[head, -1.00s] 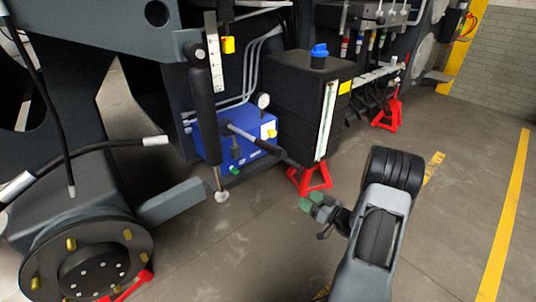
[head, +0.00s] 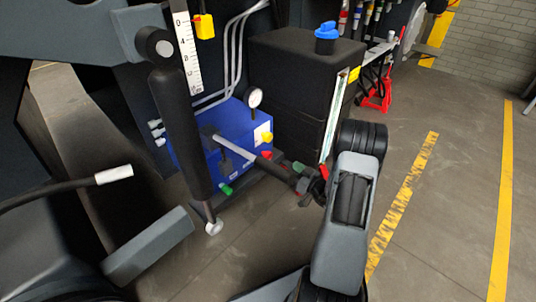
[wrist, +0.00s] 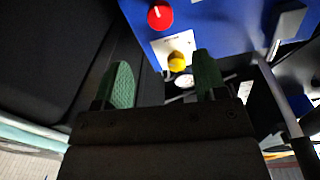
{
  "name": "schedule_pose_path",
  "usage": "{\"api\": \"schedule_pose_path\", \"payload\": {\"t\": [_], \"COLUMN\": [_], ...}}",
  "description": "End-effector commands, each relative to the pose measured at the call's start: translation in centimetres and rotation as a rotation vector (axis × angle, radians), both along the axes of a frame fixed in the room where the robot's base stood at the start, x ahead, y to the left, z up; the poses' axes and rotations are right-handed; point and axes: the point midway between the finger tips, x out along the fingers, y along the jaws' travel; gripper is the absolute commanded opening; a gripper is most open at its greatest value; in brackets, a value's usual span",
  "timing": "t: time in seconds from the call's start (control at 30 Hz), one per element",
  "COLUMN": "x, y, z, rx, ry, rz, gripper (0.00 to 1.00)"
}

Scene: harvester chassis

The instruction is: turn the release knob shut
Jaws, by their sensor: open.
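The blue pump box (head: 232,150) stands on the floor left of the black tank. A round red knob with a white pointer line (wrist: 160,17) and a yellow knob on a pale label (wrist: 177,62) are on it in the wrist view. The head view also shows the red knob (head: 266,155) and yellow knob (head: 267,137). The label is too small to read, so I cannot tell which is the release knob. My gripper (wrist: 158,82) is open and empty, its green fingertips apart, with the yellow knob beyond the gap. Neither knob appears gripped.
A gauge (head: 255,97) rises behind. The black tank (head: 300,85) and a thick black cylinder (head: 182,130) flank the box. Open floor (head: 440,220) lies at right.

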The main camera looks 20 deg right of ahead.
Motion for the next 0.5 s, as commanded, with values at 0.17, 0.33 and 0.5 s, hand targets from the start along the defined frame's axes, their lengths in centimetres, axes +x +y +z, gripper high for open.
{"api": "schedule_pose_path", "payload": {"t": [0.17,0.33,0.5], "x": [3.4,6.2,8.5], "y": [1.6,2.7,3.6], "z": [-0.2,-0.2,-0.1], "rx": [-0.002,-0.003,-0.001], "ry": [-0.003,-0.002,-0.001], "rz": [0.007,0.003,0.000], "gripper": [0.65,0.65,0.65]}}
